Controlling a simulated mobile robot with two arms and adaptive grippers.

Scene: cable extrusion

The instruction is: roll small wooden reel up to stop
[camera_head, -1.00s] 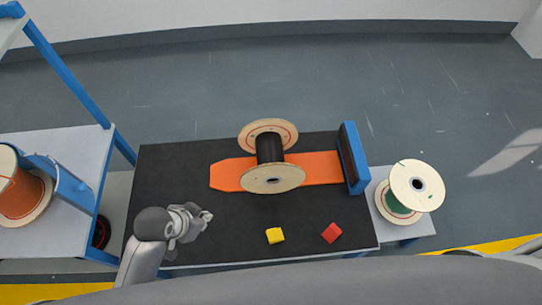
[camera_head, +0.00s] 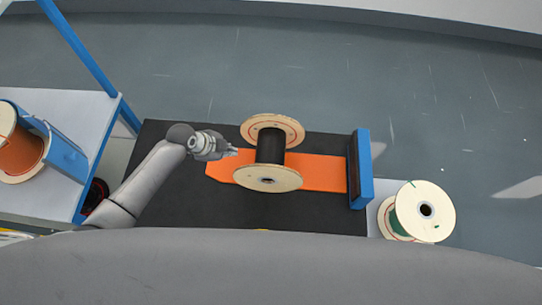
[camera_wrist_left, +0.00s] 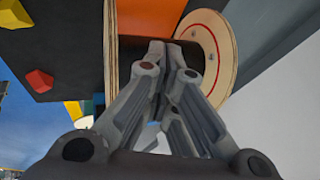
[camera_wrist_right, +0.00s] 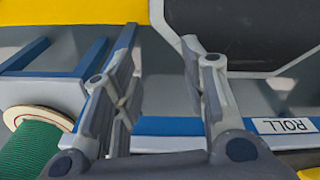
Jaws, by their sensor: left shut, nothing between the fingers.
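The small wooden reel (camera_head: 269,150), wound with black cable, stands on the orange strip (camera_head: 320,173) on the black tabletop. The blue stop (camera_head: 363,165) is at the strip's right end, with a gap between it and the reel. My left gripper (camera_head: 234,152) is shut and empty, just left of the reel. In the left wrist view its closed fingertips (camera_wrist_left: 165,48) point at the black winding between the flanges (camera_wrist_left: 206,50); I cannot tell if they touch. My right gripper (camera_wrist_right: 160,42) shows only in the right wrist view, open and empty, away from the reel.
A reel of green cable (camera_head: 421,210) stands on a light surface right of the stop. A reel with orange winding (camera_head: 20,155) is at the left. A red block (camera_wrist_left: 39,80) and a yellow block (camera_wrist_left: 12,14) lie on the black tabletop, clear of the strip.

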